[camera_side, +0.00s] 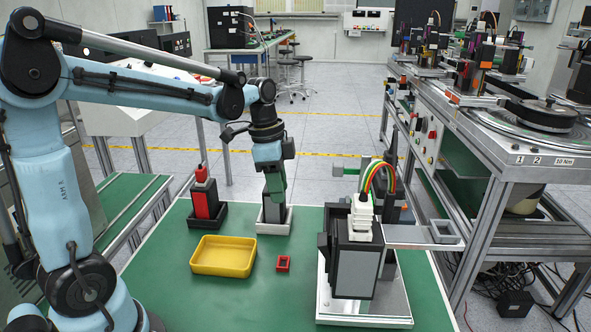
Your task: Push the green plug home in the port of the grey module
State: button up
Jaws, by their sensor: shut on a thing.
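My gripper (272,170) points down at the middle of the green mat and is shut on the green plug (276,187). The plug is a dark green piece, partly covered by the gripper. The grey module (273,211) stands upright in a white-rimmed holder (274,228) directly below. The plug's lower end meets the module's top in this view. The port is hidden, and I cannot tell how deep the plug sits in it.
A red module (205,200) stands in a dark holder to the left. A yellow tray (223,257) and a small red square frame (283,263) lie in front. A tall black and grey device (356,270) with coloured cables stands right. The front left mat is clear.

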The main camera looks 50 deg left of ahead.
jog(key=shift+w+a, duration=0.75)
jog(key=shift+a, duration=0.6)
jog(key=shift+w+a, duration=0.8)
jog(key=shift+a, duration=0.5)
jog(key=shift+w+a, duration=0.75)
jog(key=shift+a, duration=0.6)
jog(key=shift+f, duration=1.05)
jog(key=o, duration=1.1)
jog(key=shift+r, duration=0.15)
jog(key=r, duration=0.4)
jog(key=s+a+r, duration=0.1)
jog(key=r, duration=0.6)
jog(key=shift+s+a+r, duration=0.15)
jog(key=shift+r, duration=0.2)
